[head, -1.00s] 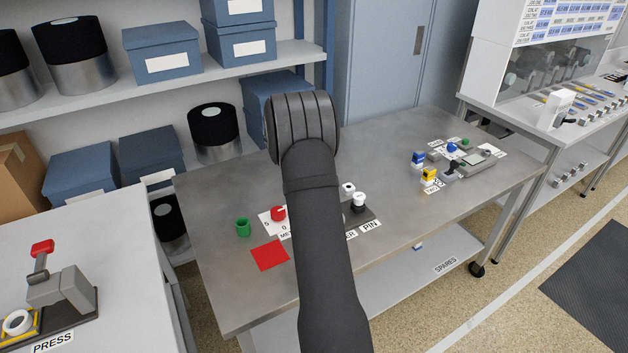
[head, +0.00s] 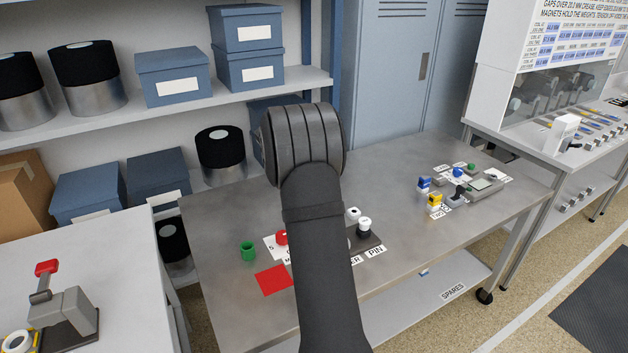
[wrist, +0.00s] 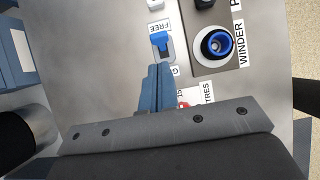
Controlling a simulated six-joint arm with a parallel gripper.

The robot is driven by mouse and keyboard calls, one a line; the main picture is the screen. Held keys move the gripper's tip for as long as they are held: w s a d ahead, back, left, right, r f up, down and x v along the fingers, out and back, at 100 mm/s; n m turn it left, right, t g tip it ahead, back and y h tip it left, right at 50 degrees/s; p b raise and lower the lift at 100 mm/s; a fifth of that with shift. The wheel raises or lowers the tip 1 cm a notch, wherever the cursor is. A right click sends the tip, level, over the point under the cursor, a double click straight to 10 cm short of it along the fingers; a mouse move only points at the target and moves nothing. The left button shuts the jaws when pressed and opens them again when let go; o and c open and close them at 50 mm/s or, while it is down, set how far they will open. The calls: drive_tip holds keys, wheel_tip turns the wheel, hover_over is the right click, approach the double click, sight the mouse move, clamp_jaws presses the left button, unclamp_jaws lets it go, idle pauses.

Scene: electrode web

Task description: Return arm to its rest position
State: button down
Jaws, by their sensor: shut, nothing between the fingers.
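My arm (head: 325,255) rises through the middle of the head view and hides part of the steel table (head: 225,215); my gripper is out of sight there. In the wrist view my gripper (wrist: 158,68) shows with its blue fingers closed together and nothing between them. It is above the table, its tips in line with a small blue part (wrist: 161,42) by the FREE label. I cannot tell the height of the tips above that part.
The winder (wrist: 215,45) with a blue ring is right of the fingers. A green cup (head: 248,251) and a red square (head: 274,280) lie on the table's left. Yellow and blue blocks (head: 434,201) stand at its right. A press (head: 62,315) is on the left bench.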

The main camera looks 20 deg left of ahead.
drive_tip(key=x, duration=0.6)
drive_tip(key=s+a+f+x, duration=0.1)
drive_tip(key=x, duration=0.3)
drive_tip(key=shift+s+r, duration=0.1)
drive_tip(key=shift+a, duration=0.1)
